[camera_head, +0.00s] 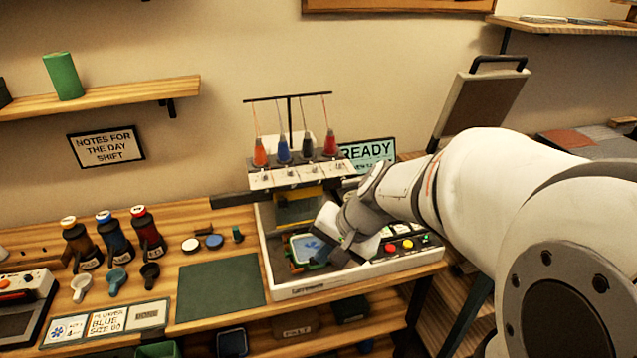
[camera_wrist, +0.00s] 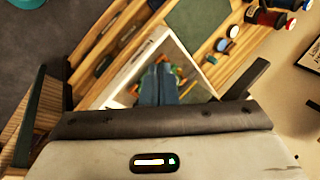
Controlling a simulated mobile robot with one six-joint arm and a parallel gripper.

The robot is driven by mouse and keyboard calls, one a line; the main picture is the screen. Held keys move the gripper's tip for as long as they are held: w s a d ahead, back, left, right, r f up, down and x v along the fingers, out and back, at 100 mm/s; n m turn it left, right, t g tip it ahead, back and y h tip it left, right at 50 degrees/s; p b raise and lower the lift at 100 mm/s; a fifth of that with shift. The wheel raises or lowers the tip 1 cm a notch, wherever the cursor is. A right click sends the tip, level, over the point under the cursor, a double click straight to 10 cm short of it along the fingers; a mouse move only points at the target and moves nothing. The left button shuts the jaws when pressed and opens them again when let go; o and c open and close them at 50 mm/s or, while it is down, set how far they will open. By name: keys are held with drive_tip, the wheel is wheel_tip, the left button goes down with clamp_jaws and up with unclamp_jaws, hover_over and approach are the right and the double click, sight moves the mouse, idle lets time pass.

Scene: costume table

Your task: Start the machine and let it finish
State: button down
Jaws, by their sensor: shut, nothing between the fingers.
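The embroidery machine (camera_head: 300,178) stands at the right end of the table, with orange, blue, dark and red thread cones on top. Its screen (camera_head: 368,154) reads READY. A hoop (camera_head: 306,249) with a blue motif sits on its bed. A red button (camera_head: 390,248), a yellow button (camera_head: 408,244) and a green button (camera_head: 425,239) are on the front right panel. My gripper (camera_head: 324,254) is shut and empty, low over the hoop's right side and left of the buttons; contact cannot be told. Its closed fingers show in the wrist view (camera_wrist: 165,82) above the machine's bed and cover part of the hoop.
A green mat (camera_head: 222,287) lies left of the machine. Another device (camera_head: 25,295) is at the left edge. A raised lid with a handle (camera_head: 480,100) stands behind my arm.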

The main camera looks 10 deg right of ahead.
drive_tip(key=w+d+f+m+t+p, duration=0.2)
drive_tip(key=w+d+f+m+t, duration=0.1)
drive_tip(key=w+d+m, duration=0.55)
drive_tip(key=w+d+f+m+t+h, duration=0.2)
drive_tip(key=w+d+f+m, duration=0.4)
drive_tip(key=d+m, duration=0.3)
drive_tip(key=shift+w+d+f, duration=0.25)
drive_tip(key=shift+w+d, duration=0.15)
drive_tip(key=shift+d, duration=0.3)
drive_tip(key=shift+f, duration=0.1)
wheel_tip(320, 180, down, 7)
drive_tip(key=b, duration=0.4)
drive_tip(key=shift+f+b, duration=0.2)
drive_tip(key=shift+b, duration=0.15)
drive_tip(key=shift+f+b, duration=0.6)
drive_tip(key=shift+b, duration=0.2)
drive_tip(key=shift+f+b, duration=0.25)
drive_tip(key=shift+b, duration=0.1)
drive_tip(key=shift+f+b, duration=0.2)
drive_tip(key=shift+b, duration=0.2)
